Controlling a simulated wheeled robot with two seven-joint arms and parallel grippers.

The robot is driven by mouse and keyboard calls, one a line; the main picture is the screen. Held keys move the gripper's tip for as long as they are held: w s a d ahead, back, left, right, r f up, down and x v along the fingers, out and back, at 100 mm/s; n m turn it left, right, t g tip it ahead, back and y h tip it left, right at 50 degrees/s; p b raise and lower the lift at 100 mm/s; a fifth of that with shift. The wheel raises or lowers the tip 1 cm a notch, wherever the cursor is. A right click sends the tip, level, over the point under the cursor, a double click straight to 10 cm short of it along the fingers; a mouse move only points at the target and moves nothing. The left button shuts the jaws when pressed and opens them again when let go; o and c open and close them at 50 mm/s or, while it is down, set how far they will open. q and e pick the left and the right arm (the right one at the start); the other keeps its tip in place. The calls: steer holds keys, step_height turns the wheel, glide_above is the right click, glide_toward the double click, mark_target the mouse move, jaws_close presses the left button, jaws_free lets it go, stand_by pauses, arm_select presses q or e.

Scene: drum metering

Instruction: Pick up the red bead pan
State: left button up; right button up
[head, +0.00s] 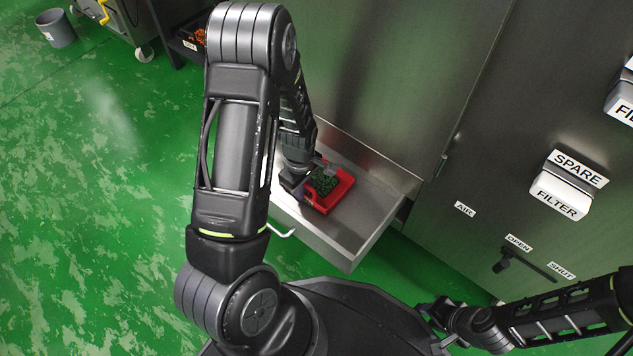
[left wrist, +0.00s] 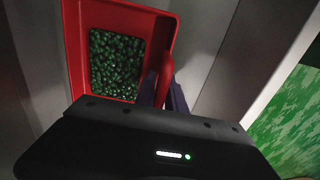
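My left gripper (head: 304,190) is at the pan's near left side. In the left wrist view its two dark fingers (left wrist: 163,95) stand close together, one on each side of the handle, and appear shut on it. The fingertips are partly hidden by the handle and gripper body. My right gripper (head: 432,327) is far from the pan, at the lower right, with its fingers apart and empty.
The drawer (head: 345,244) has raised metal walls around the pan and a handle (head: 284,232) on its front. The cabinet face carries a filter box (head: 561,194) and a valve lever (head: 503,264). A grey bin (head: 56,29) stands far left. Green floor is clear at left.

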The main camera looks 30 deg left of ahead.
arm_select(q)
jaws_close()
stand_by(0.9)
steer(key=shift+r, duration=0.1)
steer(key=shift+r+p, duration=0.7)
steer(key=s+d+p, duration=0.1)
steer(key=s+d, duration=0.1)
steer(key=shift+s+d+p, duration=0.3)
steer(key=shift+s+p, duration=0.05)
steer(key=shift+p, duration=0.05)
step_height(320, 180, up, 14)
steer(key=p, duration=0.6)
steer(key=shift+f+p, duration=0.25)
steer(key=shift+p, duration=0.15)
steer(key=shift+s+d, duration=0.1)
steer(key=shift+s, duration=0.05)
